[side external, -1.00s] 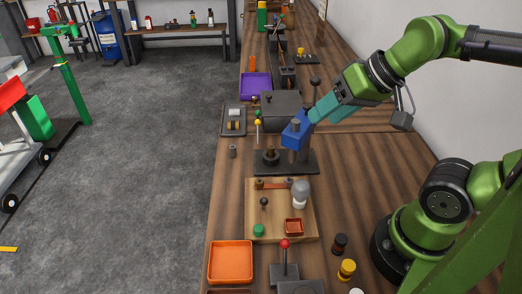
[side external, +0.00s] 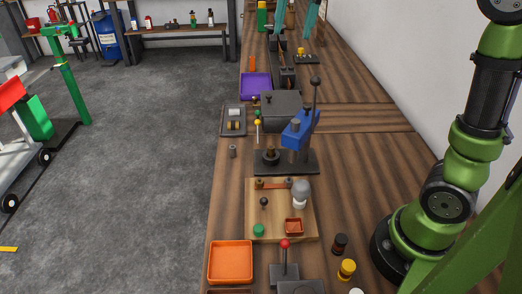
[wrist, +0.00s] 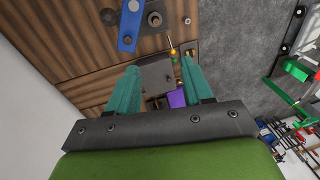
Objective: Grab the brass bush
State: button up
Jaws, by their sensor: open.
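I cannot tell for sure which piece is the brass bush. A small dull grey-brown cylinder (side external: 232,151) stands alone on the bench left of the blue-headed press (side external: 298,131). My gripper (side external: 293,34) is high above the bench at the top of the side view, away from these pieces. In the wrist view my gripper (wrist: 160,66) has its teal fingers wide apart, with nothing held; a grey box (wrist: 155,77) shows below between them.
A wooden board (side external: 279,217) with a grey-white knob and small parts lies in front of the press. An orange tray (side external: 230,262) is near the front, a purple tray (side external: 256,86) further back. A red-knobbed lever (side external: 285,245) stands upright. Bare bench lies right of the press.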

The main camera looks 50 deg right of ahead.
jog(key=w+f+m+g, duration=0.2)
jog(key=w+f, duration=0.1)
jog(key=w, duration=0.2)
send_over(271, 147)
jog(key=shift+h, duration=0.3)
jog(key=f, duration=2.5)
jog(key=shift+d+f, duration=0.15)
jog(key=shift+d, duration=0.1)
jog(key=shift+a+f, duration=0.2)
jog(key=shift+f, duration=2.9)
grip_shut()
